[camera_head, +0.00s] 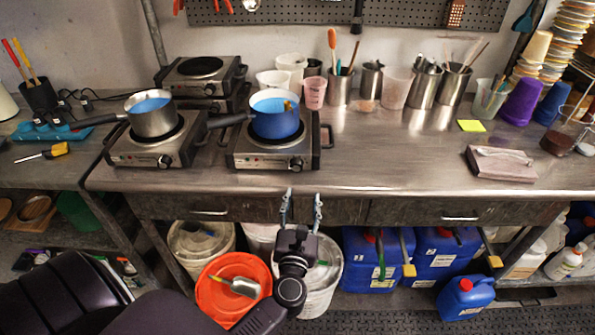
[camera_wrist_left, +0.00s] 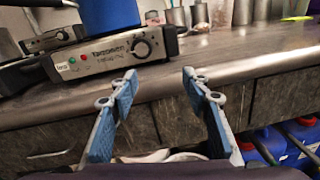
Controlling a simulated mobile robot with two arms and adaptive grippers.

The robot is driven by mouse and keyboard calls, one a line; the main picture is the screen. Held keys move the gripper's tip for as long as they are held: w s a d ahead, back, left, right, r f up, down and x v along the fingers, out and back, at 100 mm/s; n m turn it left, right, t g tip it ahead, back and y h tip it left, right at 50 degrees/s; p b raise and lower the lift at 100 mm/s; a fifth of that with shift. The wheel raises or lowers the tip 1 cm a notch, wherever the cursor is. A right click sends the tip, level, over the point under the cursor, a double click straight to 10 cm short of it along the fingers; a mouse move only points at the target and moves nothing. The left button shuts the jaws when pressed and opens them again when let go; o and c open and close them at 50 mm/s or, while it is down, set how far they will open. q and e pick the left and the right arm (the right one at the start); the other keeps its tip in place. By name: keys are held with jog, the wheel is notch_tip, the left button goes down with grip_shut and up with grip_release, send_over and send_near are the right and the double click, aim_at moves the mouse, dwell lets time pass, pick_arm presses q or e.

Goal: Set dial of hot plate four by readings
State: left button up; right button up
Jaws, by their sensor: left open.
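Two hot plates stand along the bench front: a left one (camera_head: 152,147) under a steel pot (camera_head: 152,118) and a right one (camera_head: 268,150) under a blue pot (camera_head: 276,122). Both pots hold blue liquid. The right plate's dial (camera_head: 296,163) is on its front panel; in the left wrist view the dial (camera_wrist_left: 141,48) shows beside red and green lamps, with a small label at the left too blurred to read surely. My left gripper (camera_head: 302,203) is open and empty, in front of the bench edge, below and apart from this dial. My right gripper is out of view.
Another hot plate (camera_head: 201,72) sits on a stack behind. Pot handles stick out leftward. A yellow note (camera_head: 471,126) lies on the bench (camera_head: 400,165), whose middle front is clear. Buckets, including an orange one (camera_head: 212,298), and blue canisters (camera_head: 370,262) stand below.

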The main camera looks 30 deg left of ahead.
aim_at(296, 168)
pick_arm(q)
jog(key=w+a+r+n, duration=0.1)
jog(key=w+a+r+n+p, duration=0.1)
jog(key=w+a+n, duration=0.1)
jog(key=w+a+r+n+y, duration=0.1)
jog(key=w+a, duration=0.1)
jog(key=shift+w+a+r+n+g+p, duration=0.1)
jog(key=shift+a+r+n+g+p, duration=0.1)
jog(key=shift+n+g+p, duration=0.15)
jog(key=shift+w+a+f, duration=0.1)
jog(key=shift+w+a, duration=0.25)
jog(key=shift+w, duration=0.1)
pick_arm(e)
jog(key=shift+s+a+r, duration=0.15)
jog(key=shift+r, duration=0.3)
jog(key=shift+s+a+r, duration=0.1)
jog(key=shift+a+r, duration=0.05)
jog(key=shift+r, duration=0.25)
pick_arm(q)
jog(key=c, duration=1.2)
jog(key=shift+o, duration=0.2)
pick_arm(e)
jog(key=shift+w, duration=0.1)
